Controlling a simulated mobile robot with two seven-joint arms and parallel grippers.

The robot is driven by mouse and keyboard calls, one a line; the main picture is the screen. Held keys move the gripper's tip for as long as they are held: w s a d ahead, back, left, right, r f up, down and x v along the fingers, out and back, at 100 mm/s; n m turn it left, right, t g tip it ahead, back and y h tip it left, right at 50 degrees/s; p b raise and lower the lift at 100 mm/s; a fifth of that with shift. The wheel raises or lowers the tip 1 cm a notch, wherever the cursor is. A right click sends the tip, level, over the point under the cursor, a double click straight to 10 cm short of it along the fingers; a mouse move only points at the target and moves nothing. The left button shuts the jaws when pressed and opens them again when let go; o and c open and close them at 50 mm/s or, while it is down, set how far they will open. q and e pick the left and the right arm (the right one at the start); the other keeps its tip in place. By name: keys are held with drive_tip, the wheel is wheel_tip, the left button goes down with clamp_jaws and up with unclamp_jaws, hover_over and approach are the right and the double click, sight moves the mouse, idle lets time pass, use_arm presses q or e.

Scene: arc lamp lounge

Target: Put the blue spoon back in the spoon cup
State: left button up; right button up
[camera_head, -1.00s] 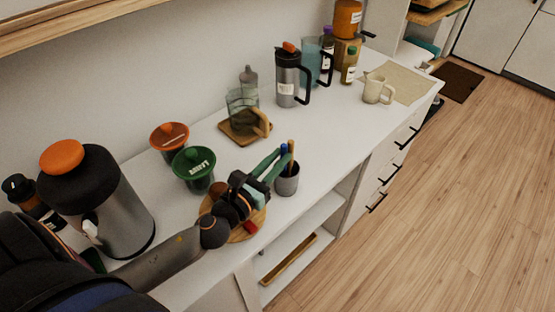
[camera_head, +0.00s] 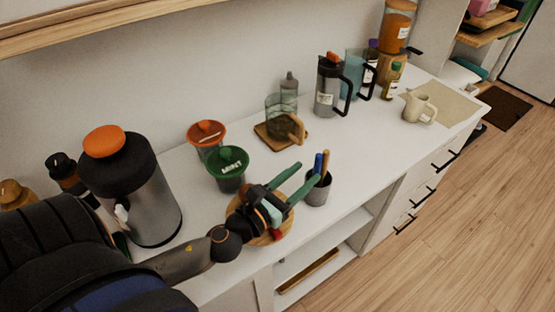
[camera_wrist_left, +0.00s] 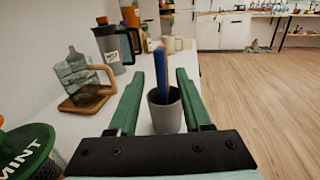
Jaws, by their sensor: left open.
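The blue spoon (camera_head: 318,163) stands upright in the grey spoon cup (camera_head: 318,192), beside a wooden-coloured handle (camera_head: 325,162). My left gripper (camera_head: 309,171) is open, with its two green fingers pointing at the cup. In the left wrist view the blue spoon (camera_wrist_left: 160,75) leans a little and rises from the spoon cup (camera_wrist_left: 166,115). It shows between the open fingers (camera_wrist_left: 157,85), with a gap on each side. The spoon's lower end is hidden inside the cup. My right gripper is not in view.
A round wooden board (camera_head: 266,236) lies under my left gripper. The green mint canister (camera_head: 229,170) and an orange-lidded canister (camera_head: 206,138) stand behind it. A glass pitcher (camera_head: 283,118), a French press (camera_head: 329,88) and a cream jug (camera_head: 420,108) stand further along. The counter right of the cup is clear.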

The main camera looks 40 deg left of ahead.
use_arm(q)
drive_tip(key=s+b, duration=0.1)
drive_tip(key=s, duration=0.1)
drive_tip(key=s+b, duration=0.1)
drive_tip(key=s, duration=0.2)
drive_tip(key=s+a+b, duration=0.1)
drive_tip(key=s, duration=0.1)
drive_tip(key=shift+s+f, duration=0.15)
drive_tip(key=shift+s, duration=0.2)
drive_tip(key=shift+s+b, duration=0.3)
drive_tip(key=shift+s, duration=0.1)
